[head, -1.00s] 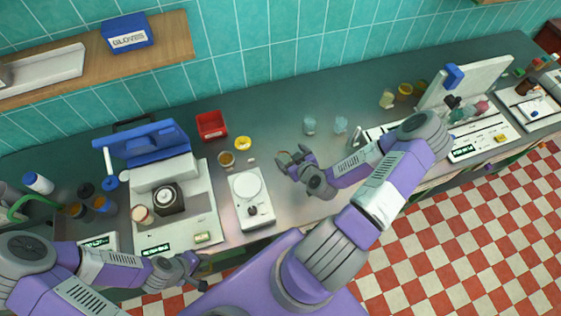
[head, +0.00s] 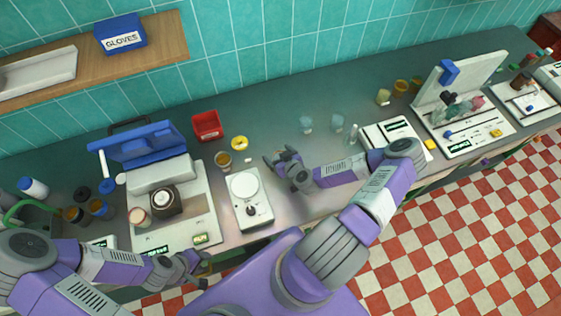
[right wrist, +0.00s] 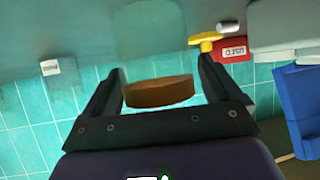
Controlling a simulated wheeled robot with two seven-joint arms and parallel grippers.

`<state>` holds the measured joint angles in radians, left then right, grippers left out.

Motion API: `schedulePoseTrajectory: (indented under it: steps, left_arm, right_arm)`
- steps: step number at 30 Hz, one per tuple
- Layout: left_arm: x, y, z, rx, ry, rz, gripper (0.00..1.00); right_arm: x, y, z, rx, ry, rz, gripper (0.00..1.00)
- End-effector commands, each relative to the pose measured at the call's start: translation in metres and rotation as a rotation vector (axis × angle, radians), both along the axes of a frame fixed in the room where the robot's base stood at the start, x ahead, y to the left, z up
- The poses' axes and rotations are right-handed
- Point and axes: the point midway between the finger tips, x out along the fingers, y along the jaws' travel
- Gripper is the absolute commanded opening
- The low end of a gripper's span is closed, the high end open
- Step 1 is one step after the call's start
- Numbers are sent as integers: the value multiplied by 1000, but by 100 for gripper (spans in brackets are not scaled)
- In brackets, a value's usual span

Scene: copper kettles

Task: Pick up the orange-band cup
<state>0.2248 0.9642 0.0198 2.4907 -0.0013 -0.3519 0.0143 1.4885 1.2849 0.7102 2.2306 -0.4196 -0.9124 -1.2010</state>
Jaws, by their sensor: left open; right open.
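The orange-band cup (head: 224,159) stands on the counter, left of my right gripper, just above the white round-topped device. In the right wrist view a brown-orange band (right wrist: 158,92) with a clear body shows between the open fingers; I cannot tell whether they touch it. My right gripper (head: 276,158) is open and empty in the head view, with a gap between it and the cup. It also shows in the right wrist view (right wrist: 162,95). My left gripper (head: 203,270) is open near the counter's front edge, far from the cup.
A yellow ring-like item (head: 239,143) and a red bin (head: 207,126) stand behind the cup. The white device (head: 249,200) is in front. Clear cups (head: 306,124) stand further right.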

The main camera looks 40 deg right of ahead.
Motion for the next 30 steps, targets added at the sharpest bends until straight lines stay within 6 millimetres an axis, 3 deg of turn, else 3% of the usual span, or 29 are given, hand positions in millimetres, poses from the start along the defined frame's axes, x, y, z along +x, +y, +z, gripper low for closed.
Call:
schedulePoseTrajectory:
  steps: [5, 16, 25, 30]
  left_arm:
    - [0, 0, 0, 0, 0, 0, 43]
    - [0, 0, 0, 0, 0, 0, 43]
    - [0, 0, 0, 0, 0, 0, 43]
    - [0, 0, 1, 0, 0, 0, 43]
  right_arm:
    - [0, 0, 0, 0, 0, 1, 91]
    - [0, 0, 0, 0, 0, 1, 36]
    - [0, 0, 3, -1, -1, 1, 36]
    - [0, 0, 16, -3, -2, 3, 36]
